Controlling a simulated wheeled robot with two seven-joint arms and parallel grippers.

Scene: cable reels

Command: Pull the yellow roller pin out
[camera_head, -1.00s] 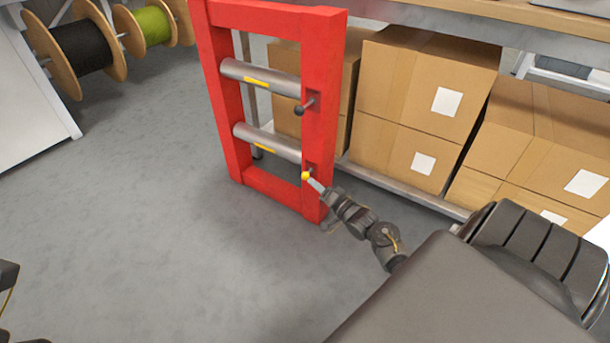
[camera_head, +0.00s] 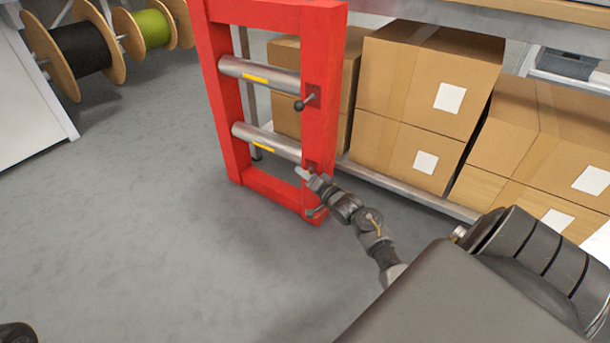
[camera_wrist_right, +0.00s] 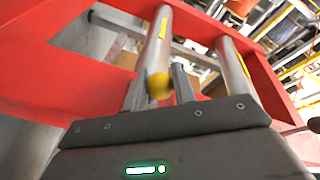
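The red frame (camera_head: 229,130) stands upright with two grey rollers in it, an upper one (camera_head: 248,74) and a lower one (camera_head: 262,140). In the right wrist view the round yellow knob of the yellow roller pin (camera_wrist_right: 159,86) sits snugly between the two fingers of my right gripper (camera_wrist_right: 160,84), which look shut on it. In the head view my right gripper (camera_head: 302,174) is at the frame's right post, beside the lower roller's end, and hides the yellow knob. A pin with a dark knob (camera_head: 300,106) shows at the upper roller's end. My left gripper is not clearly seen.
Cardboard boxes (camera_head: 435,90) stand close behind and right of the frame. Another dark-knobbed pin (camera_head: 312,212) shows low on the right post. Cable reels (camera_head: 83,47) stand at the back left. The grey floor (camera_head: 150,230) is clear in front and to the left.

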